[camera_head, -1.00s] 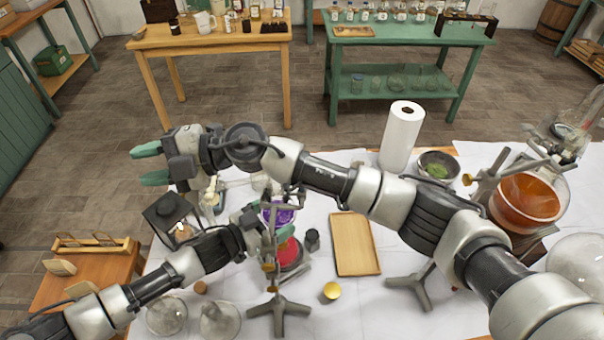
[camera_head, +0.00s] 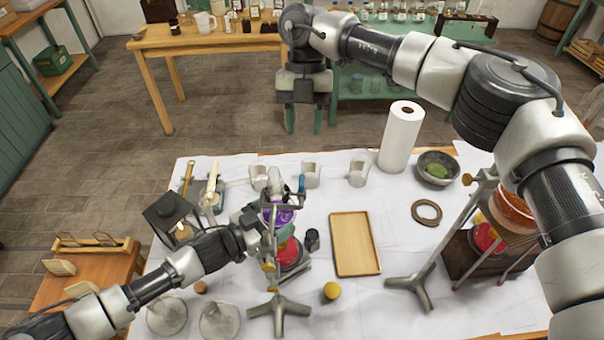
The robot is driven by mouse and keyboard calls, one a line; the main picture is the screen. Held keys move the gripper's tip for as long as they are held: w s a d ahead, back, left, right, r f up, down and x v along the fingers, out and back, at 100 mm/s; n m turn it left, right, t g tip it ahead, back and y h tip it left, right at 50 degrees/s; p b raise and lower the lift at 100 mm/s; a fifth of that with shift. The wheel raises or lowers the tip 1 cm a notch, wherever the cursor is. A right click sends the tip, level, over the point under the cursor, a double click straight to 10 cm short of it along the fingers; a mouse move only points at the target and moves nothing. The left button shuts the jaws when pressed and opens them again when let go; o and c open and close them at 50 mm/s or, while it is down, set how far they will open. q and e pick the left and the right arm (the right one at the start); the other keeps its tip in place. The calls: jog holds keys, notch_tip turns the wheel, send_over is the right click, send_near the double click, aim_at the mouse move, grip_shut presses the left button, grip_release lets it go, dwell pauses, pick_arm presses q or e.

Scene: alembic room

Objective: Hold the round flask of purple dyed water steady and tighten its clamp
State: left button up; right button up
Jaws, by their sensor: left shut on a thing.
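The round flask of purple dyed water (camera_head: 284,216) is held on a metal stand (camera_head: 279,309) left of the table's middle, above a red round thing (camera_head: 288,250). Its clamp (camera_head: 291,200) reaches across at the flask's neck, with a blue part (camera_head: 302,183) upright at its right end. My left gripper (camera_head: 267,228) is shut at the flask's left side, and its fingers are partly hidden by the stand. My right gripper (camera_head: 304,120) is open and empty, fingers pointing down, high beyond the flask.
A wooden tray (camera_head: 354,272) lies right of the flask, with a small dark jar (camera_head: 312,239) between. A paper roll (camera_head: 400,138) and a bowl (camera_head: 437,168) stand at the back. An orange flask (camera_head: 513,212) on a stand is at the right, partly behind my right arm.

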aim_at(302, 179)
jog(key=x, duration=1)
jog(key=shift+s+a+f, duration=0.1)
jog(key=shift+s+f, duration=0.1)
jog(key=shift+f, duration=0.15)
jog(key=shift+c, duration=0.4)
grip_shut()
